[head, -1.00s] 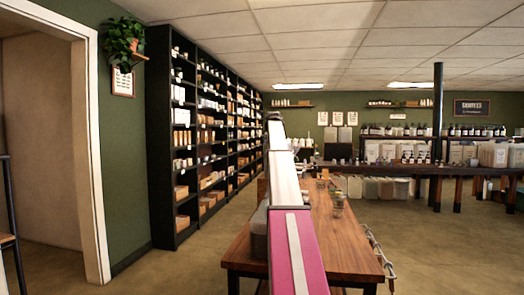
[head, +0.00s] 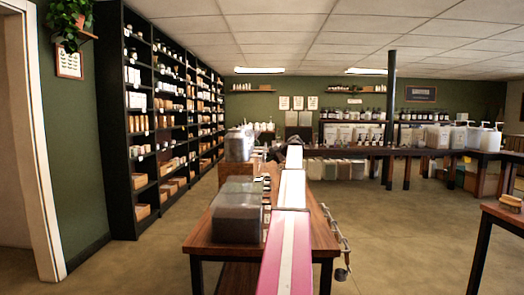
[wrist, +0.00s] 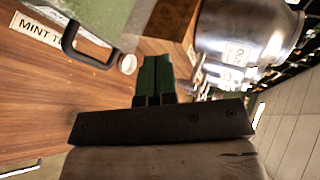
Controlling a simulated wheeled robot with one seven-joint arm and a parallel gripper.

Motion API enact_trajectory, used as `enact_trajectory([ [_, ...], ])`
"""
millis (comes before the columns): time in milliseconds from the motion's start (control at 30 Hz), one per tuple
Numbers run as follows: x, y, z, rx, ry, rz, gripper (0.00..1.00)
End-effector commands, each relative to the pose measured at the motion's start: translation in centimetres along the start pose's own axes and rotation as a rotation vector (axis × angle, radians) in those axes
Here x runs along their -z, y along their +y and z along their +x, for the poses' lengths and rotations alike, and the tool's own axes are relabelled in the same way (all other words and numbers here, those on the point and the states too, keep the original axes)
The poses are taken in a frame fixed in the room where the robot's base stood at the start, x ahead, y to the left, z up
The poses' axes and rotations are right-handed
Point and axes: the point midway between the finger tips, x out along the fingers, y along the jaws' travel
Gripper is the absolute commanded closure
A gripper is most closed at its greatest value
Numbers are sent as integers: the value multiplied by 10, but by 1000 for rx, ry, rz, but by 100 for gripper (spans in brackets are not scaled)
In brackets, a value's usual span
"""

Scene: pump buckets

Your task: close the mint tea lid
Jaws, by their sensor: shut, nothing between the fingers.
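In the wrist view, a label reading "MINT T" (wrist: 40,30), cut off at the edge, lies at the upper left. Beside it is a greenish bin or lid surface (wrist: 105,14) with a black loop handle (wrist: 70,38). Only part shows, so I cannot tell how far its lid is open. My gripper (wrist: 156,60) has green fingers held together, empty, to the right of the handle and apart from it. In the head view, clear bins with grey lids (head: 238,218) stand on the near table; I cannot tell which is mint tea.
A steel canister (wrist: 250,30) is close to the right of my fingers; a steel container (head: 239,145) also stands behind the bins. The wooden table (head: 212,248) has scoops hanging on its right side. Floor to the right (head: 410,235) is open. Another table (head: 500,215) stands far right.

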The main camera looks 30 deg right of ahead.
Motion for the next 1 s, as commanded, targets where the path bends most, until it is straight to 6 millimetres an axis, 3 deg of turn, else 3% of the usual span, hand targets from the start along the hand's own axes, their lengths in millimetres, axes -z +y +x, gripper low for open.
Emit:
enact_trajectory([
  [100, 4, 29, 5, 86, -23, 41, 100],
  [400, 9, 72, 20, 223, -59, 100, 100],
  [700, 10, 91, 30, 220, -58, 97, 100],
  [1000, 10, 96, 32, 214, -58, 96, 100],
])
